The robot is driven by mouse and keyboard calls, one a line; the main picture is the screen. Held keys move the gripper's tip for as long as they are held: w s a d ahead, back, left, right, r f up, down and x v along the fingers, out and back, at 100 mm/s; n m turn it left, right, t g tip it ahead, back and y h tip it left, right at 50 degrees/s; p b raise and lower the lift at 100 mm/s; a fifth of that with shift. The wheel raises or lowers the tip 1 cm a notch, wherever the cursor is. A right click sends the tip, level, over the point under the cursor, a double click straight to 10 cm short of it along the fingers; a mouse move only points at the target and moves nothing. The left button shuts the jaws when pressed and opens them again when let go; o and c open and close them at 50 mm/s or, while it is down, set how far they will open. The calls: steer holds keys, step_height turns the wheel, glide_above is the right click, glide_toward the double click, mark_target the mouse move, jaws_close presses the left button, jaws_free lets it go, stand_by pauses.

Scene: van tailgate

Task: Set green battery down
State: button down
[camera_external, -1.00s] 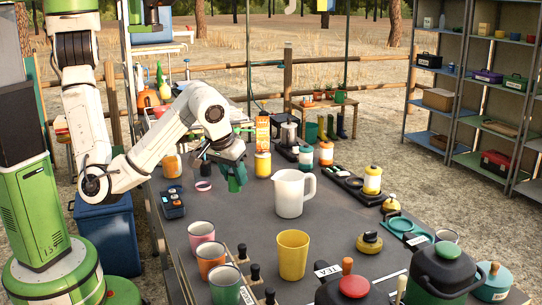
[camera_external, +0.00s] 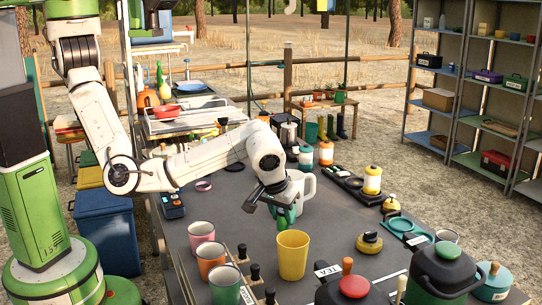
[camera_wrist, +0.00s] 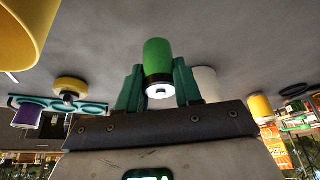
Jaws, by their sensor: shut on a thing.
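The green battery (camera_wrist: 158,58) is a bright green cylinder with a dark band and a pale end cap. In the wrist view it sits between the teal fingers of my gripper (camera_wrist: 158,88). In the external view my gripper (camera_external: 281,212) is low over the dark table (camera_external: 335,215), in front of the white pitcher and just behind the yellow cup. My gripper is shut on the battery. Whether the battery touches the table cannot be told.
The yellow cup (camera_external: 292,255) and the white pitcher (camera_external: 305,187) are close to my gripper. Several mugs (camera_external: 211,256) stand at the left front. A yellow lid (camera_external: 369,243) and a teal tray (camera_external: 404,226) lie right. Some table between cup and lid is bare.

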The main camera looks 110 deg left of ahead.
mark_target(286, 227)
steer(key=shift+w+f, duration=0.45)
steer(key=shift+f, duration=0.05)
steer(key=shift+s+f+p, duration=0.1)
steer(key=shift+f+p, duration=0.2)
steer(key=shift+f, duration=1.15)
steer(key=shift+f, duration=0.1)
steer(key=c, duration=0.8)
jaws_free()
steer(key=shift+o, duration=0.2)
steer(key=b+v, duration=0.1)
steer(key=v, duration=1.1)
